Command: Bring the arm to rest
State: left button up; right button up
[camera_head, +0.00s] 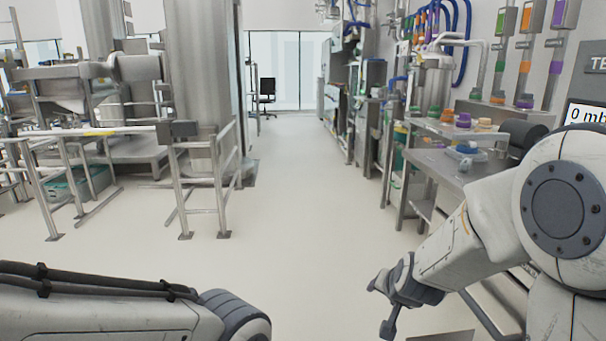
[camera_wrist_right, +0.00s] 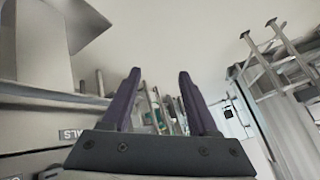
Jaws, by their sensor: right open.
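My right arm (camera_head: 470,235) comes in from the right in the head view, bent down toward the middle. Its gripper (camera_head: 380,308) is open and empty, over the pale floor. In the right wrist view the gripper's two dark fingers (camera_wrist_right: 157,95) stand apart with nothing between them. My left arm (camera_head: 130,310) crosses the lower left of the head view; its gripper is out of the picture.
A steel bench (camera_head: 440,165) with small coloured parts stands at the right, close to my right arm. Metal railings (camera_head: 182,185) stand at the left, beside a large steel column (camera_head: 200,90). The pale floor (camera_head: 290,200) between them is clear. A chair (camera_head: 267,88) stands far back.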

jog(key=s+f+n+g, duration=0.2)
jog(key=s+n+g, duration=0.1)
jog(key=s, duration=0.5)
jog(key=s+f+n+g, duration=0.2)
jog(key=s+n, duration=0.1)
jog(key=s, duration=0.5)
jog(key=s+a+r+n+g+y, duration=0.1)
jog(key=s+a+r+n+g, duration=0.2)
jog(key=s+a, duration=0.4)
jog(key=s+a+r+n, duration=0.3)
jog(key=s+a+n, duration=0.2)
jog(key=s+a, duration=0.15)
notch_tip(320, 180, up, 32)
jog(key=p, duration=3.2)
jog(key=shift+d+r+p, duration=0.2)
jog(key=shift+p, duration=0.1)
jog(key=shift+d, duration=0.1)
